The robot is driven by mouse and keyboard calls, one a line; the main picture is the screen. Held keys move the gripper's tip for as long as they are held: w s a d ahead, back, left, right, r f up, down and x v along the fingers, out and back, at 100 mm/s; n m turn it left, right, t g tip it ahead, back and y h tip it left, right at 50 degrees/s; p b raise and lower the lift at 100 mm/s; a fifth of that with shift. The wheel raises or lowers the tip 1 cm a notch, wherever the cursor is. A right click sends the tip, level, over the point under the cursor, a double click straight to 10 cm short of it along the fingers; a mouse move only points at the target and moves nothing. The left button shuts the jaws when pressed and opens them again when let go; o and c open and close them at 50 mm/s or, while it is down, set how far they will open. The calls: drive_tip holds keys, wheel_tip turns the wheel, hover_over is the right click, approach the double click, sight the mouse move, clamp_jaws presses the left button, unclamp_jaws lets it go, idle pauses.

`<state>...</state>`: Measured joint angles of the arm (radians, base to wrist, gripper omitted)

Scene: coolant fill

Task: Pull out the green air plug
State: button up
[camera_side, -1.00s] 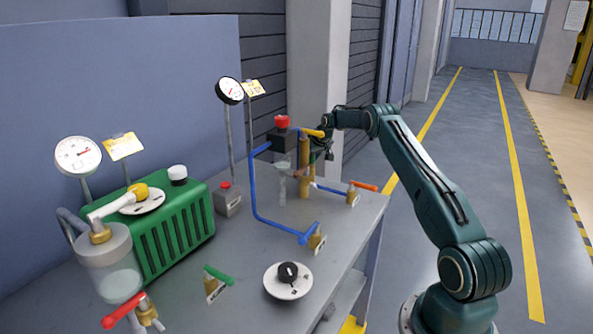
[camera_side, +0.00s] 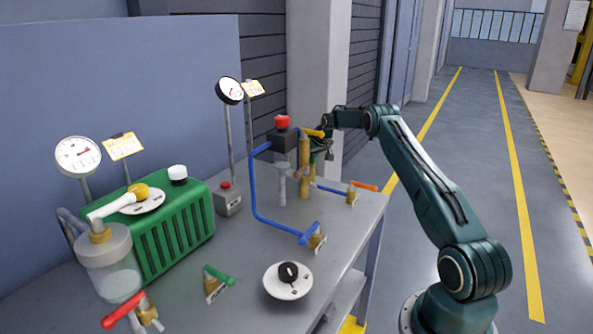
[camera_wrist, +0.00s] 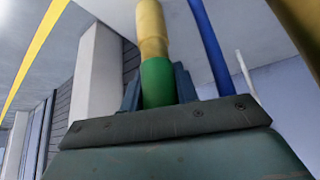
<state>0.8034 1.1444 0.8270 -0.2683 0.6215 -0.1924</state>
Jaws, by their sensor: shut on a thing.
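The green air plug (camera_wrist: 158,86) shows in the wrist view as a short green cylinder in line with a brass-coloured pipe (camera_wrist: 150,30). The two meet with no gap that I can see. My gripper (camera_wrist: 157,78) is shut on the plug, with one dark finger on each side. In the side view my gripper (camera_side: 321,150) is at the upper right of the brass post (camera_side: 305,165), at the back of the bench. The plug is too small and covered to make out there.
A blue pipe (camera_side: 252,190) and a black box with a red button (camera_side: 283,136) stand just left of the post. An orange-handled valve (camera_side: 362,187) is to its right. The green ribbed tank (camera_side: 175,235) and clear jar (camera_side: 110,270) are front left.

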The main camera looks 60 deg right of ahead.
drive_tip(key=shift+r, duration=0.35)
idle(0.3)
drive_tip(key=shift+r, duration=2.35)
drive_tip(key=shift+r, duration=0.1)
